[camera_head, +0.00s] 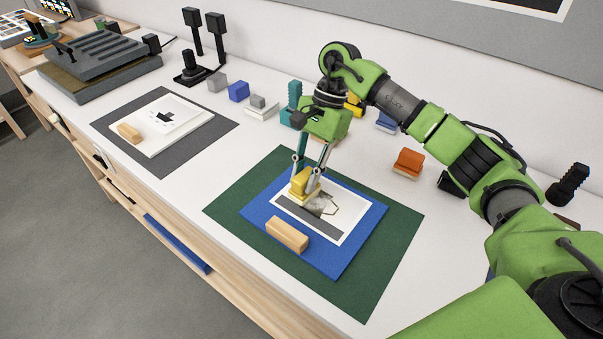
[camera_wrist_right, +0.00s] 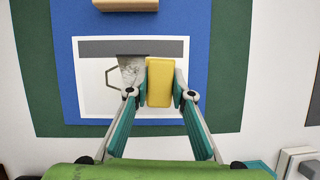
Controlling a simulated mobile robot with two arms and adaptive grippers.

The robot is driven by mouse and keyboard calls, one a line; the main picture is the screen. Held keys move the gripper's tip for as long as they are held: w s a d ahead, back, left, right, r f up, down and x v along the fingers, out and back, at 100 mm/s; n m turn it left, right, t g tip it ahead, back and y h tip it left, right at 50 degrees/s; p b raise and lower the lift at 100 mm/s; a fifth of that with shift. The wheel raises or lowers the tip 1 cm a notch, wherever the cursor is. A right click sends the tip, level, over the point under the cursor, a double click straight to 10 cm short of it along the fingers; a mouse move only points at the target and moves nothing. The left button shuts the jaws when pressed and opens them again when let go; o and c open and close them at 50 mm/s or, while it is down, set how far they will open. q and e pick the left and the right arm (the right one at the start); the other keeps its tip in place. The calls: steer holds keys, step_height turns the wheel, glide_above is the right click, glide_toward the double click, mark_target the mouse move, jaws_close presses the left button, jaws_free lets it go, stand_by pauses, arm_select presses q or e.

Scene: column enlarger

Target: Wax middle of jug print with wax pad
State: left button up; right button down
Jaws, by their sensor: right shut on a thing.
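The jug print (camera_head: 332,207) lies on a blue board (camera_head: 359,242), which rests on a green mat (camera_head: 382,279). In the right wrist view the print (camera_wrist_right: 103,100) shows a grey jug (camera_wrist_right: 131,70) with an angular outlined handle. My right gripper (camera_head: 306,183) is shut on the yellow wax pad (camera_head: 299,188). In the right wrist view the pad (camera_wrist_right: 160,83) sits between the fingertips, over the print beside the jug's body. It hides part of the jug. I cannot tell whether it touches the paper. My left gripper is not in view.
A wooden block (camera_head: 287,234) lies on the blue board's near side. Another print (camera_head: 165,115) with a wooden block (camera_head: 129,133) lies on a grey mat at left. An orange-topped block (camera_head: 409,162) and several small blocks stand behind. The white tabletop between the mats is clear.

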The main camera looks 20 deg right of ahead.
steer(key=shift+s+d+b, duration=0.1)
steer(key=shift+s+d, duration=0.25)
steer(key=shift+s, duration=0.35)
steer(key=shift+s+d+b, duration=0.15)
steer(key=shift+s+d, duration=0.25)
steer(key=shift+s, duration=0.25)
steer(key=shift+s+d+b, duration=0.1)
steer(key=shift+s+d, duration=0.25)
steer(key=shift+s, duration=0.35)
steer(key=shift+s+d, duration=0.4)
steer(key=shift+s, duration=0.15)
steer(key=shift+s+d+b, duration=0.3)
steer(key=shift+s, duration=0.35)
steer(key=shift+s+d+b, duration=0.3)
steer(key=shift+s+d, duration=0.05)
steer(key=shift+s, duration=0.25)
steer(key=shift+s+d+b, duration=0.3)
steer(key=shift+s, duration=0.35)
steer(key=shift+r, duration=0.1)
step_height(320, 180, up, 7)
steer(key=p, duration=0.3)
steer(key=shift+p, duration=0.4)
